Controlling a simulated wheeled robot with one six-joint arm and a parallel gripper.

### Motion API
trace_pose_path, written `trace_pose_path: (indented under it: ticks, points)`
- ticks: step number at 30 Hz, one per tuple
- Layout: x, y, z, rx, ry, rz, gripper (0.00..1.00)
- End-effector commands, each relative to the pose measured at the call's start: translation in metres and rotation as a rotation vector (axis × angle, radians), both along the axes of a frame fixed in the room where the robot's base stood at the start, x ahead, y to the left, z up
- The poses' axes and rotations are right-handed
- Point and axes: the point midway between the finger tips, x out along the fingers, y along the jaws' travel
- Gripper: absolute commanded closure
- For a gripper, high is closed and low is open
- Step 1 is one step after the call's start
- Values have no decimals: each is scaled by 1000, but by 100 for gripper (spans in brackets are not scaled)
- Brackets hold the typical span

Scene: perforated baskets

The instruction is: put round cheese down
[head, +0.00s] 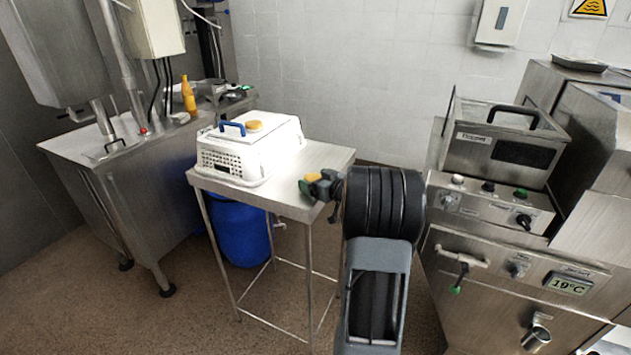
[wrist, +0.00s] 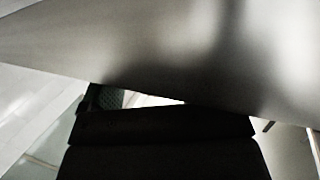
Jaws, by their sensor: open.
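A small orange-yellow round cheese (head: 254,126) rests on top of a white perforated basket (head: 232,164). The basket stands on a small steel table (head: 290,196), and a blue handle (head: 232,128) shows beside the cheese. The wrist view is mostly filled by a close, smooth grey surface and dark parts; the cheese does not show there.
A blue barrel (head: 238,232) stands under the table. A steel counter (head: 115,150) with an orange bottle (head: 188,96) is at the left. A steel machine (head: 500,205) with knobs stands close on the right.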

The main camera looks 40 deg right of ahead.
Motion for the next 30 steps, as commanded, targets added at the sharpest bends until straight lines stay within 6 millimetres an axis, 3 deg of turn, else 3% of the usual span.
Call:
trace_pose_path:
  ticks: [5, 21, 30]
  points:
    - [0, 0, 6, -2, -1, 0, 13]
    - [-92, -10, 18, 0, 0, -2, 13]
    - [-116, -12, 22, -1, 0, -1, 13]
